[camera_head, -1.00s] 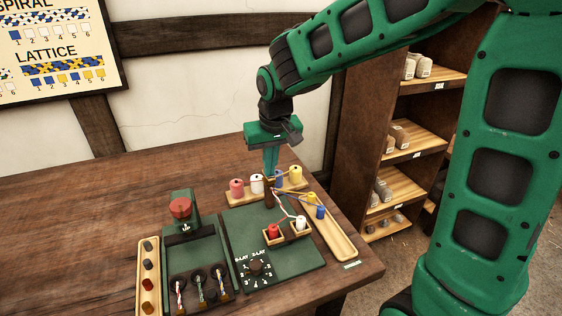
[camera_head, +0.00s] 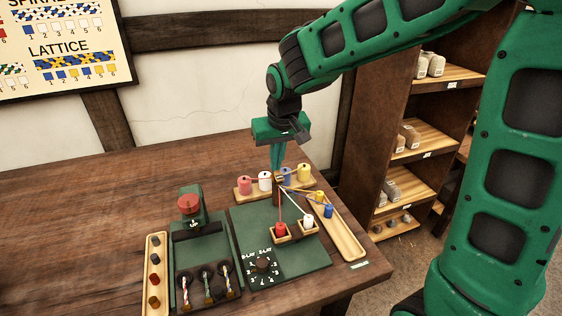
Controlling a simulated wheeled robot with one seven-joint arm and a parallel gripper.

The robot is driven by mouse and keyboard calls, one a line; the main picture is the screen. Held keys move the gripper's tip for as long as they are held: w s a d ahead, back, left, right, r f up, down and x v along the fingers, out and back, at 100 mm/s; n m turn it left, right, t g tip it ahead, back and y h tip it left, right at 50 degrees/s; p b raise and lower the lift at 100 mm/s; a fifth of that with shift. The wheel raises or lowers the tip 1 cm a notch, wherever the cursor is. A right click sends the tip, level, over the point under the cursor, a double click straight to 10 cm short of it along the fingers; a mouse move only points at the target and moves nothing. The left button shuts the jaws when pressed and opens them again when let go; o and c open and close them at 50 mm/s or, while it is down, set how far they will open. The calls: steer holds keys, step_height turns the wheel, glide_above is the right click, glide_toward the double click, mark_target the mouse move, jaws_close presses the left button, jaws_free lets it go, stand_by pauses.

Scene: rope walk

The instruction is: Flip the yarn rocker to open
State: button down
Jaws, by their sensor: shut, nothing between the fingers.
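My gripper (camera_head: 277,167) is shut and empty, pointing down just above a small dark wooden post (camera_head: 279,191) on the green board (camera_head: 252,222). The fingertips overlap the post's top in the picture, so I cannot tell whether they touch it. Coloured yarn strands run from the post's top to spools around it, including a red spool (camera_head: 280,230) and a white spool (camera_head: 308,221) in small wooden holders. The yarn rocker is too small or hidden to pick out, and its position cannot be read.
A spool rack (camera_head: 243,194) stands behind the post. A long wooden tray (camera_head: 345,241) lies at right, near the table edge. A numbered dial (camera_head: 263,265) sits on the board's front. A green stand with a red knob (camera_head: 189,204) is at left. The table's far left is bare.

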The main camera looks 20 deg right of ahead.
mark_target(278, 176)
steer(key=shift+r, duration=0.35)
steer(key=v, duration=0.4)
steer(key=shift+r, duration=0.15)
steer(key=s+r, duration=0.5)
steer(key=r, duration=0.2)
steer(key=shift+s+d, duration=0.15)
steer(key=shift+s, duration=0.15)
steer(key=shift+d, duration=0.1)
